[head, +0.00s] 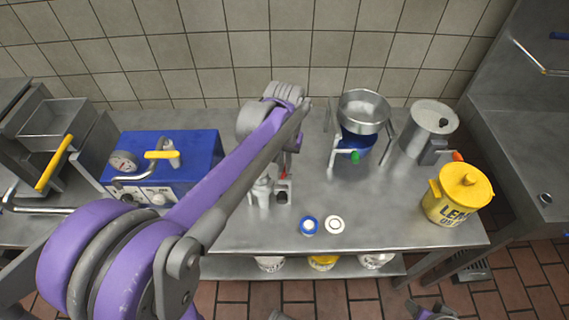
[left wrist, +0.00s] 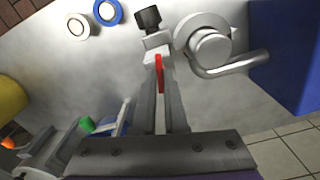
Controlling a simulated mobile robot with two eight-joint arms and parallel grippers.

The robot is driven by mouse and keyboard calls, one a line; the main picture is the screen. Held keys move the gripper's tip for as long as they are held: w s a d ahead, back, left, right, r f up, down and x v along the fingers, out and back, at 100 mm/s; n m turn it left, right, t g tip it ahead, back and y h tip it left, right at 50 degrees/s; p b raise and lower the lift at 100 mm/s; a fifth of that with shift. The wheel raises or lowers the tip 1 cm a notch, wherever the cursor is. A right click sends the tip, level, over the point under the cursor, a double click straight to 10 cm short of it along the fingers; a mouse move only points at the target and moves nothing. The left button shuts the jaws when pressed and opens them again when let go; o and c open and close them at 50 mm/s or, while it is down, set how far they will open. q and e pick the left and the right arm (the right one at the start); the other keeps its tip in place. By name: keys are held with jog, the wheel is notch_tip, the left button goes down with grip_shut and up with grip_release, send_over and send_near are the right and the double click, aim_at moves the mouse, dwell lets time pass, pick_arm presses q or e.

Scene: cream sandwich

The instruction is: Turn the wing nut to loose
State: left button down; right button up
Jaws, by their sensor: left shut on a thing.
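A small metal fixture with a dark knob (head: 282,196) stands on the steel table. The left wrist view shows its black knob (left wrist: 148,18) above a metal block (left wrist: 158,42). A narrow red piece (left wrist: 160,74), which looks like the wing nut, sticks out from that block. My left gripper (left wrist: 163,95) has its two fingers on either side of the red piece, shut on it. In the head view my left arm hides most of the gripper, and only a speck of red (head: 287,174) shows.
A metal cylinder with a bent pipe (left wrist: 210,45) stands close beside the fingers. A blue machine (head: 195,150) is to the left. A steel bowl (head: 364,110), a steel pot (head: 432,125) and a yellow lidded bucket (head: 460,195) are to the right. Two small round lids (head: 309,225) lie at the front.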

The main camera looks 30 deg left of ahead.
pick_arm(q)
jog(key=n, duration=0.4)
jog(key=shift+n, duration=0.3)
jog(key=n, duration=0.3)
jog(key=shift+n, duration=0.4)
jog(key=n, duration=0.8)
jog(key=shift+n, duration=0.5)
jog(key=c, duration=1)
grip_release()
jog(key=shift+o, duration=0.2)
